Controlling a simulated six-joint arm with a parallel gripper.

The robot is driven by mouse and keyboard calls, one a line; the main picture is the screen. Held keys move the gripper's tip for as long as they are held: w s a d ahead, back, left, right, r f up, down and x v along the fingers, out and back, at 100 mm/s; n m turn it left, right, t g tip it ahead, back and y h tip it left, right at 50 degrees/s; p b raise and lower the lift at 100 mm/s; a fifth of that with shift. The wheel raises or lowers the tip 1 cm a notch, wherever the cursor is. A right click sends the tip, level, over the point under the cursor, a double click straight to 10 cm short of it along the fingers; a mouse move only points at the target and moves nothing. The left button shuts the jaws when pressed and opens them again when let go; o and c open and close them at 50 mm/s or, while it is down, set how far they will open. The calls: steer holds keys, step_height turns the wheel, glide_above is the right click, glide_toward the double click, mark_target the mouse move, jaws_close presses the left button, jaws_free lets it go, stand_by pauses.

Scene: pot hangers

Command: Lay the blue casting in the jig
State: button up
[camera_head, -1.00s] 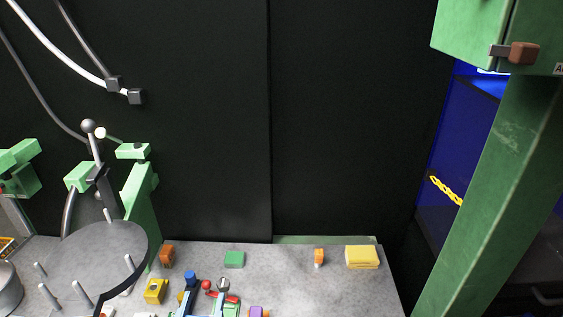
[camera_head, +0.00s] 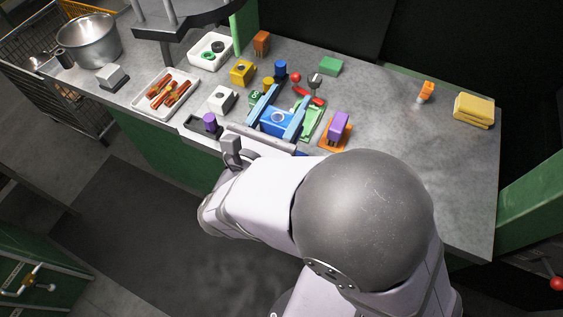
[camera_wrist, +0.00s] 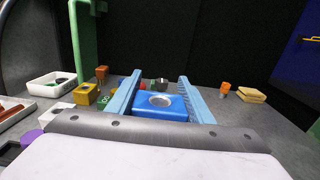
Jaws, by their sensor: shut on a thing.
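The blue casting (camera_head: 277,122) is a block with a round hole in its top. It sits between the two light-blue fingers of my gripper (camera_head: 290,96), which is shut on it. In the wrist view the casting (camera_wrist: 150,104) lies level between the fingers (camera_wrist: 160,76). A green fixture with a red lever (camera_head: 309,122), which looks like the jig, is just right of and beyond the casting, partly hidden by the right finger. I cannot tell how high the casting is above the bench.
A purple block on an orange base (camera_head: 337,130) stands close right of my gripper. A yellow block (camera_head: 243,72), a white block (camera_head: 221,98) and a tray of brown pieces (camera_head: 167,93) are left.

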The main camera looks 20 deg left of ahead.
steer(key=shift+f+b, duration=0.35)
steer(key=shift+f, duration=4.5)
steer(key=shift+f, duration=0.1)
steer(key=o, duration=1.2)
steer(key=shift+s, duration=0.1)
steer(key=s+b, duration=0.1)
steer(key=s, duration=1)
steer(key=shift+s, duration=0.4)
